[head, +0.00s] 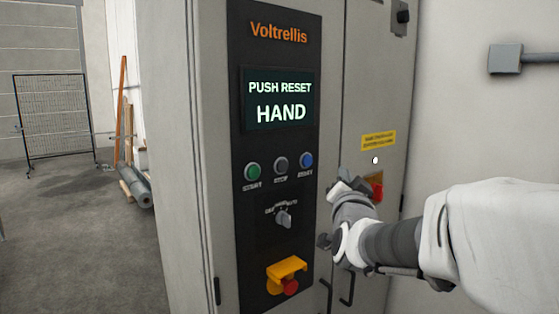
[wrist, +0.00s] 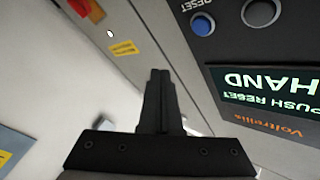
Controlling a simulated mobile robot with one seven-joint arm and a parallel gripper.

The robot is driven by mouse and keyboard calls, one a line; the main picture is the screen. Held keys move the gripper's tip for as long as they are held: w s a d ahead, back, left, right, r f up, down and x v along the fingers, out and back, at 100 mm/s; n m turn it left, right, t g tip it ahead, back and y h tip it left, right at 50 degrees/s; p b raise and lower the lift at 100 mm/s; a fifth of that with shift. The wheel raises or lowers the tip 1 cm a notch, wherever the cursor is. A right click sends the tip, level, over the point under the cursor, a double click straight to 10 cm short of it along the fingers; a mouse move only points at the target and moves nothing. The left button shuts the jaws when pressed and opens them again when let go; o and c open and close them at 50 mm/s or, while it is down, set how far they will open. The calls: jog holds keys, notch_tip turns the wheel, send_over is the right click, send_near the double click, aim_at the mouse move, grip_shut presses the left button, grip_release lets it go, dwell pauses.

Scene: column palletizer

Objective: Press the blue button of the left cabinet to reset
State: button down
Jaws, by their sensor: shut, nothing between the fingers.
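The grey cabinet's dark control panel (head: 262,220) faces me in the head view. Its screen (head: 279,99) reads "PUSH RESET" and "HAND". The blue reset button (head: 306,160) is at the right end of a row with a green start button (head: 253,171) and a grey stop button (head: 281,165). My gripper (head: 347,181) is shut and empty, to the right of and a little below the blue button, apart from it. In the wrist view, my shut fingers (wrist: 160,75) point past the cabinet's edge strip, and the blue button (wrist: 202,24) is up and to their right.
Below the buttons are a selector knob (head: 284,219) and a red emergency stop with yellow guard (head: 287,274). A red switch (head: 377,188) and a yellow label (head: 378,140) are on the right-hand door. Pipes and rolls (head: 135,187) lean at the left; the floor there is open.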

aim_at(313, 160)
jog(key=w+a+p, duration=0.2)
jog(key=w+a, duration=0.2)
jog(key=w, duration=0.2)
jog(key=shift+w+a, duration=0.25)
jog(key=shift+a, duration=0.15)
jog(key=shift+w, duration=0.1)
dwell(1.7)
jog(key=shift+w+a, duration=0.2)
jog(key=shift+w+a+b, duration=0.25)
jog(key=shift+w+b, duration=0.05)
jog(key=shift+w, duration=0.05)
dwell(0.7)
dwell(0.4)
jog(key=shift+s+d+b, duration=0.45)
jog(key=shift+s+b, duration=0.2)
